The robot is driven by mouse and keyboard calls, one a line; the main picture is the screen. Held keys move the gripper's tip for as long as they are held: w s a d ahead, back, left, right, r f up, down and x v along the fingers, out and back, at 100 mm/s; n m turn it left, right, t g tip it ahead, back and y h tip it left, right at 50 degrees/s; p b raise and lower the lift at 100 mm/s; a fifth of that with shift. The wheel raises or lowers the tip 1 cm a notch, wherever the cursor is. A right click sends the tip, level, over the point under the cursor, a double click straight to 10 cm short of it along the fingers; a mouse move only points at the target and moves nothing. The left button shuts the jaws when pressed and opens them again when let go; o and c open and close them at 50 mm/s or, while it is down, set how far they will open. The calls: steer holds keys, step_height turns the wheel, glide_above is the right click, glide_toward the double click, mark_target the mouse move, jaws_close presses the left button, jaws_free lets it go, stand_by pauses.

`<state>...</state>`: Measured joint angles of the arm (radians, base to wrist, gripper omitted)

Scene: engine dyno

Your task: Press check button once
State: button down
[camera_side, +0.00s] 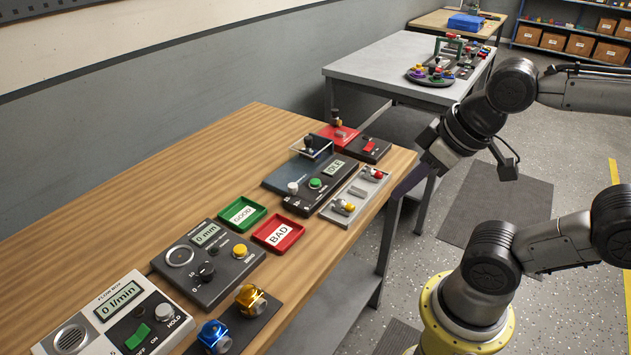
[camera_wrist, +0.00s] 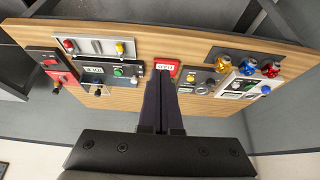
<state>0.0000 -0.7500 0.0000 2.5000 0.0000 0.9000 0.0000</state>
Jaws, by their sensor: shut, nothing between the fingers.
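A dark control box (camera_side: 305,190) on the wooden bench has a lit display reading IDLE (camera_side: 336,167), a round green button (camera_side: 315,183) and a white-topped lever. No label naming a check button is legible. The green button also shows in the wrist view (camera_wrist: 118,72), left of the fingers. My gripper (camera_side: 396,196) is shut and empty, its long dark fingers pointing down-left beside the bench's right edge, apart from the box. In the wrist view the fingers (camera_wrist: 164,76) reach up toward the bench; their tips overlap the red tray in the picture.
A GOOD tray (camera_side: 242,214) and a BAD tray (camera_side: 278,233) lie in front of the box. Nearer are a 0 mm gauge box (camera_side: 207,264) and a FLOW BOX (camera_side: 112,318). A red-and-black box (camera_side: 353,142) stands behind.

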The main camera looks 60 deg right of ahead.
steer(key=w+a+r+m+t+y, duration=0.25)
steer(key=w+r+t, duration=0.2)
steer(key=w, duration=0.45)
steer(key=m+g+h, duration=0.2)
steer(key=m+h, duration=0.4)
steer(key=m, duration=0.5)
glide_above(317, 184)
step_height(317, 184, down, 12)
steer(key=shift+r, duration=0.15)
steer(key=shift+f, duration=4.4)
